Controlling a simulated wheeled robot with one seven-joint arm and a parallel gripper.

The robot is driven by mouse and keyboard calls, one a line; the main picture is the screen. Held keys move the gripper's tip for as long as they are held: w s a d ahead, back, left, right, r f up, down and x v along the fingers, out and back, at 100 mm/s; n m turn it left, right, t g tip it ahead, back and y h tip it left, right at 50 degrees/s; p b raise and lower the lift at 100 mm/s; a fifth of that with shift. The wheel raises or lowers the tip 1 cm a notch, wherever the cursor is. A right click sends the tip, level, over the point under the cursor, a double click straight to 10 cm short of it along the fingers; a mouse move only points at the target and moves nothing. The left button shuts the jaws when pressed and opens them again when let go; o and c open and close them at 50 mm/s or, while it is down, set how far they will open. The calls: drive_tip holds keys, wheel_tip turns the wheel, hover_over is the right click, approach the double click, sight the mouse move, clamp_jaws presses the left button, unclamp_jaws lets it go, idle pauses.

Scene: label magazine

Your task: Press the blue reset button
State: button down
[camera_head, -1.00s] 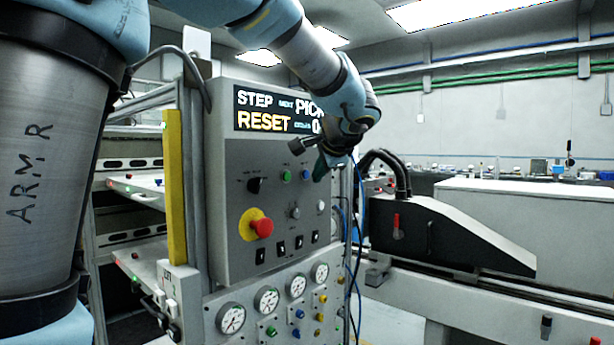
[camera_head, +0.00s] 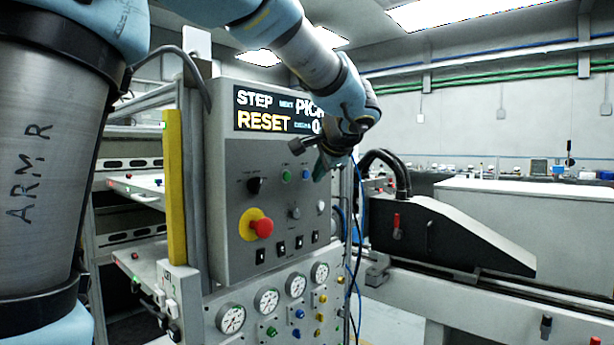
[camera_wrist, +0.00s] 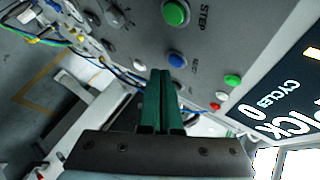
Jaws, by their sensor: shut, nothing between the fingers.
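The blue reset button (camera_head: 305,174) is on the upper right of the grey control panel (camera_head: 225,205), right of a green button (camera_head: 286,176). In the wrist view the blue button (camera_wrist: 177,61) shows whole, with the green button (camera_wrist: 175,13) labelled STEP above it. My gripper (camera_head: 318,177) is just right of the blue button in the head view. In the wrist view its dark green fingers (camera_wrist: 160,75) are shut and empty, tips just below and left of the blue button. I cannot tell the exact gap to the panel; the button looks uncovered.
A display (camera_head: 278,110) reading STEP and RESET is above the buttons. Blue cables (camera_head: 359,210) hang right of the panel, near my gripper.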

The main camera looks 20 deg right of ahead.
drive_tip(key=shift+w, duration=0.1)
drive_tip(key=shift+w+a, duration=0.2)
drive_tip(key=shift+w, duration=0.1)
drive_tip(key=shift+w+a, duration=0.25)
drive_tip(key=shift+w, duration=0.1)
idle(1.1)
drive_tip(key=shift+s+d+b, duration=0.1)
drive_tip(key=shift+b, duration=0.25)
drive_tip(key=shift+s+d+b, duration=0.3)
drive_tip(key=shift+s, duration=0.3)
drive_tip(key=s, duration=0.1)
drive_tip(key=s+d+b, duration=0.1)
drive_tip(key=s, duration=0.1)
drive_tip(key=s+d, duration=0.1)
drive_tip(key=shift+s+d, duration=0.2)
drive_tip(key=shift+d, duration=0.05)
drive_tip(key=shift+s, duration=0.1)
idle(0.5)
